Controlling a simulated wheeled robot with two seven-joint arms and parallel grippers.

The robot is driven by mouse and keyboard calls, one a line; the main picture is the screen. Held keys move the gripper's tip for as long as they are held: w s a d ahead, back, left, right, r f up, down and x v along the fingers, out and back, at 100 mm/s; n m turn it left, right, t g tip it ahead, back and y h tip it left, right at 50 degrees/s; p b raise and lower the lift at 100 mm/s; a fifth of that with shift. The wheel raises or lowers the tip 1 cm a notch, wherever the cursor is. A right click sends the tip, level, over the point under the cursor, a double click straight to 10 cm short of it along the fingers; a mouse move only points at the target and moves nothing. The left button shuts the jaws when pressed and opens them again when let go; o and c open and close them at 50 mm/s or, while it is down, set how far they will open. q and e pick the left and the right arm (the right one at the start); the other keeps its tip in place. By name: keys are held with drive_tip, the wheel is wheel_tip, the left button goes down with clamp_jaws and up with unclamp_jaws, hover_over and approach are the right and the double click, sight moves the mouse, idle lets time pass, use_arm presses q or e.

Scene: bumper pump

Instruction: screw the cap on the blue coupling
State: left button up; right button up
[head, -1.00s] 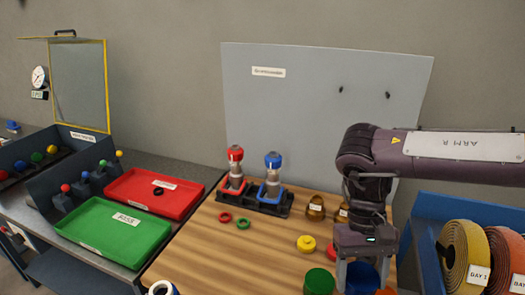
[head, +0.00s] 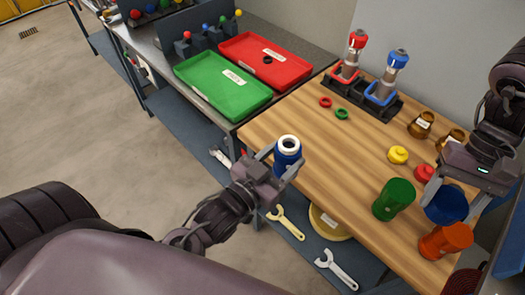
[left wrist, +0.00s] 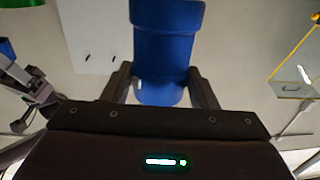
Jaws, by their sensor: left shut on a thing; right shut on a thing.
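The blue coupling (head: 287,158), with a white ring around its open top, is upright in the jaws of my left gripper (head: 281,170), off the left front edge of the wooden table. The left wrist view shows the coupling (left wrist: 165,45) between both fingers. My right gripper (head: 452,204) points down at the right of the table, shut on a wide blue cap (head: 445,206). Its arm and fingers hide part of the cap. I cannot tell whether the cap still touches the table. The coupling and the cap are well apart.
A green cylinder (head: 394,199) and an orange one (head: 446,240) stand close to the blue cap. Yellow (head: 398,155) and red (head: 424,173) knobs lie behind. A black rack (head: 362,97) holds two pump units. The table's middle (head: 320,165) is clear.

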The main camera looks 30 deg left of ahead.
use_arm(q)
drive_tip(key=w+d+m+g+h, duration=0.3)
drive_tip(key=d+h, duration=0.3)
drive_tip(key=d, duration=0.2)
drive_tip(key=shift+w+d+r+m+g+h, duration=0.2)
drive_tip(key=shift+w+r+m+g+h, duration=0.15)
drive_tip(key=shift+m, duration=0.55)
use_arm(e)
drive_tip(key=shift+w+a+n+h, duration=0.25)
drive_tip(key=shift+a+n+h, duration=0.2)
drive_tip(key=shift+n, duration=0.65)
drive_tip(key=w+a+r+m+t+y, duration=0.1)
drive_tip(key=a+r+m+y, duration=0.1)
drive_tip(key=a+m, duration=0.6)
drive_tip(key=w+a+r+m+t+y, duration=0.2)
drive_tip(key=a+r+m, duration=0.3)
drive_tip(key=a+m, duration=0.4)
drive_tip(key=a+y, duration=0.1)
drive_tip(key=a, duration=0.4)
drive_tip(key=shift+r, duration=0.15)
